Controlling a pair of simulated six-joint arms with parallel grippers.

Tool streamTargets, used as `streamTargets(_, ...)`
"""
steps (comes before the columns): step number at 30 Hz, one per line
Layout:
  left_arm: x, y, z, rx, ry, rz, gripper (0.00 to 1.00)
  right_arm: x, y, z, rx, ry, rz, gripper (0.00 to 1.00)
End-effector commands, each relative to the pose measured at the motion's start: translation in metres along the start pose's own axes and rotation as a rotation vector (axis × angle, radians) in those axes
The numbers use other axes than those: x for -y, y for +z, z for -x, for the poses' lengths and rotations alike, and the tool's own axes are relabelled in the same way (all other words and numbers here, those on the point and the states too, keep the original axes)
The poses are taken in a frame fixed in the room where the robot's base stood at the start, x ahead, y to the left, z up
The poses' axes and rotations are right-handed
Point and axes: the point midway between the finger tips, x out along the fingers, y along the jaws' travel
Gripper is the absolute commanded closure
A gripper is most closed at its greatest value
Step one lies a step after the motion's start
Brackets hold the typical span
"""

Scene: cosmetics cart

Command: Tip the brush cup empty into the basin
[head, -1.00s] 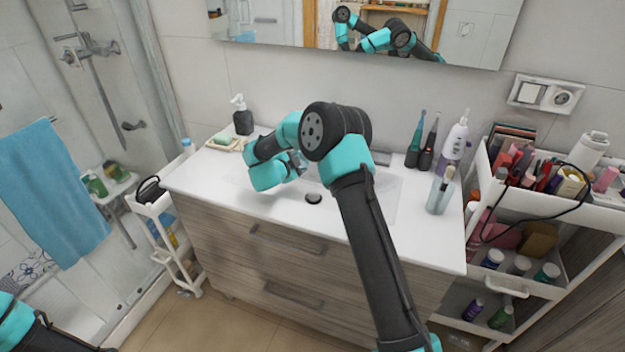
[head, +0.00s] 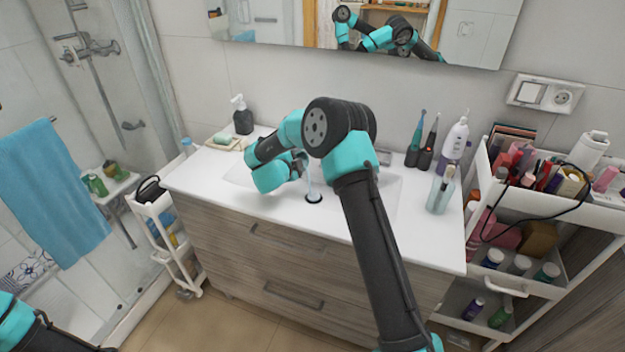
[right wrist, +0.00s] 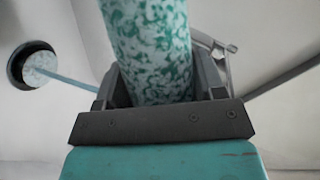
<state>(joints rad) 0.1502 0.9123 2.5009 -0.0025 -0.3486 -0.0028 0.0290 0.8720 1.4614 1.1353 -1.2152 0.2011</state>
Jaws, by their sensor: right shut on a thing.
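My right gripper (head: 299,164) is over the white basin (head: 390,195) and mostly hidden behind my own arm. In the right wrist view it is shut on a teal-and-white speckled cup (right wrist: 148,45), whose mouth is out of frame. A pale blue stream (head: 312,178) runs from near this gripper down to the dark round drain (head: 314,198). The right wrist view shows the stream (right wrist: 80,82) too, ending at the drain (right wrist: 14,68), where a pale speckled disc shows. My left gripper is out of view; only its arm shows at lower left.
A clear cup with a brush (head: 441,190) stands on the counter right of the basin, near toothbrushes (head: 420,145) and a white bottle (head: 455,143). A soap dispenser (head: 242,118) stands at back left. A loaded cart (head: 530,205) adjoins the counter's right side.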

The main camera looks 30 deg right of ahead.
Motion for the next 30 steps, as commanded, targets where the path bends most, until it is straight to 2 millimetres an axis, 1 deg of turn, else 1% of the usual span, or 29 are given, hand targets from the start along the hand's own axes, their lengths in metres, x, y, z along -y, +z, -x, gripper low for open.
streamTargets(30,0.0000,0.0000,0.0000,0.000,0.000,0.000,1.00,0.0029,-0.0038,0.0016,0.015,-0.036,-0.116,0.62)
